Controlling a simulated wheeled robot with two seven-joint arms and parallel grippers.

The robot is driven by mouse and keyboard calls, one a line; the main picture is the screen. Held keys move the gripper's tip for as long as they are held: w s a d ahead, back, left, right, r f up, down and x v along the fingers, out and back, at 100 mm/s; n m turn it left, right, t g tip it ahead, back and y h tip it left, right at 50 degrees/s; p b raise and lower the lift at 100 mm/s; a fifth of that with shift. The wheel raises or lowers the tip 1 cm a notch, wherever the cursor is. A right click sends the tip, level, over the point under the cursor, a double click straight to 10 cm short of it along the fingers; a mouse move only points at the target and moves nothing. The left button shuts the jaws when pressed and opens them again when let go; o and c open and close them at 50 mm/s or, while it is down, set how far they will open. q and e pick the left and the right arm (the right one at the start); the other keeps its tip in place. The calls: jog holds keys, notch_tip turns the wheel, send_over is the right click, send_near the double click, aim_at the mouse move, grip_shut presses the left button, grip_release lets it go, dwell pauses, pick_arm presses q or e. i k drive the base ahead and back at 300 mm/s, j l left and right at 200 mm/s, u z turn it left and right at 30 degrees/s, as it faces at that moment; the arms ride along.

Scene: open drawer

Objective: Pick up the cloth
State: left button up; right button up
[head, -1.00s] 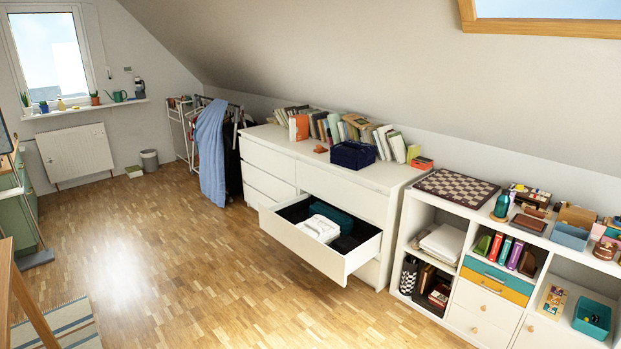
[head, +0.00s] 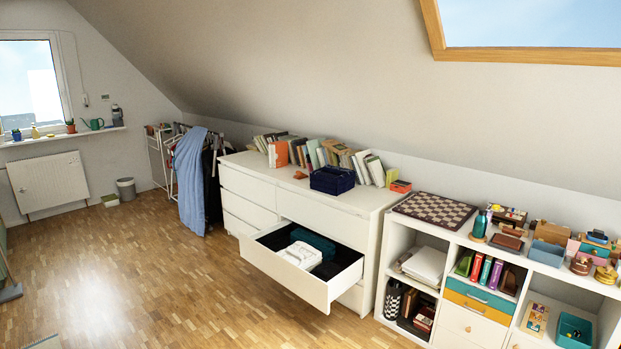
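Several folded cloth items lie in the open drawer (head: 290,279) of the white dresser. A white folded cloth (head: 300,254) lies near the drawer's front. A dark teal folded cloth (head: 314,241) lies behind it, with black fabric around them. A blue cloth (head: 190,180) hangs over a drying rack left of the dresser. I cannot tell which one the task means. Neither of my grippers is in view.
The white dresser (head: 250,190) carries a row of books and a dark blue box (head: 332,180). A white shelf unit (head: 450,240) with a chessboard (head: 434,209) stands to its right. The wooden floor (head: 130,270) in front is clear.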

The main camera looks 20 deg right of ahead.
aim_at(300, 176)
jog(key=i+z, duration=0.25)
jog(key=i, duration=3.15)
jog(key=l, duration=0.1)
